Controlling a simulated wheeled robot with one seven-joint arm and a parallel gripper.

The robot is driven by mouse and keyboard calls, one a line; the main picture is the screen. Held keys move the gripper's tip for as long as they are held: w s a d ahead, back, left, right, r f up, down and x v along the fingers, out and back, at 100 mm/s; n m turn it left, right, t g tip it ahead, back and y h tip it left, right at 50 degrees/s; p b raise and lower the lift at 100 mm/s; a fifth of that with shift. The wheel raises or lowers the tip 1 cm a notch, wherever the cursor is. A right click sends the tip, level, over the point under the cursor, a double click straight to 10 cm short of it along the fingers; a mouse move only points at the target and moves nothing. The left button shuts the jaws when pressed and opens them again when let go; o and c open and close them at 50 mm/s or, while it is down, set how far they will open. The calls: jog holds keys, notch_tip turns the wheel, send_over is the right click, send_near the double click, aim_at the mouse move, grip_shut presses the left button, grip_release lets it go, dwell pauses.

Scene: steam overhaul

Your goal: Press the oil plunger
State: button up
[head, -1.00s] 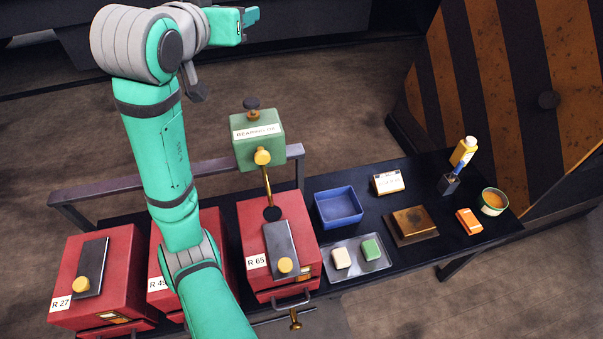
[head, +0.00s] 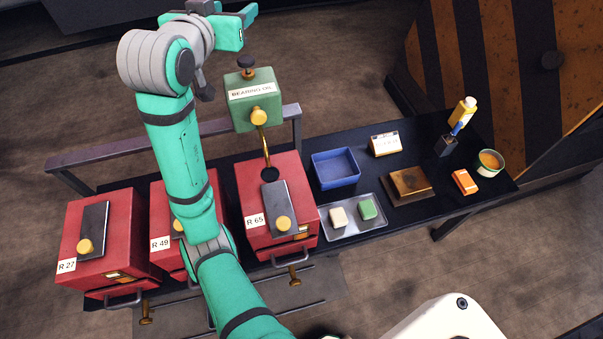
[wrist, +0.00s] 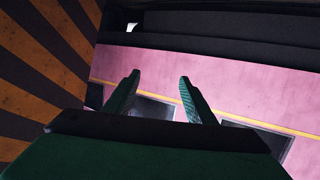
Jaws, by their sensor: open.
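The green bearing oil box (head: 253,103) stands above the R 65 bearing box in the head view. A dark plunger knob (head: 247,73) sits on its top. A brass knob (head: 258,115) is on its front, with a brass spout (head: 265,150) running down to a dark hole in the R 65 box (head: 255,185). My gripper (head: 250,20) is at the top of the head view, just above the plunger in the picture; I see no contact. Its two fingers (wrist: 157,88) are apart and empty in the wrist view, where the oil box does not show.
Red boxes R 27 (head: 97,238) and R 49 (head: 160,220) stand left, R 49 partly behind my arm. The black bench (head: 420,205) holds a blue bin (head: 335,168), a tray (head: 375,227) with two blocks, a yellow bottle (head: 464,112) and a tin (head: 489,162). A striped panel (head: 520,70) stands right.

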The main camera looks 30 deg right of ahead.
grip_shut()
jog(key=s+f+n+t+y, duration=0.3)
jog(key=s+f+n+y, duration=0.2)
jog(key=f+y, duration=0.1)
jog(key=shift+s+f, duration=0.2)
jog(key=shift+f, duration=0.4)
jog(key=shift+a, duration=0.1)
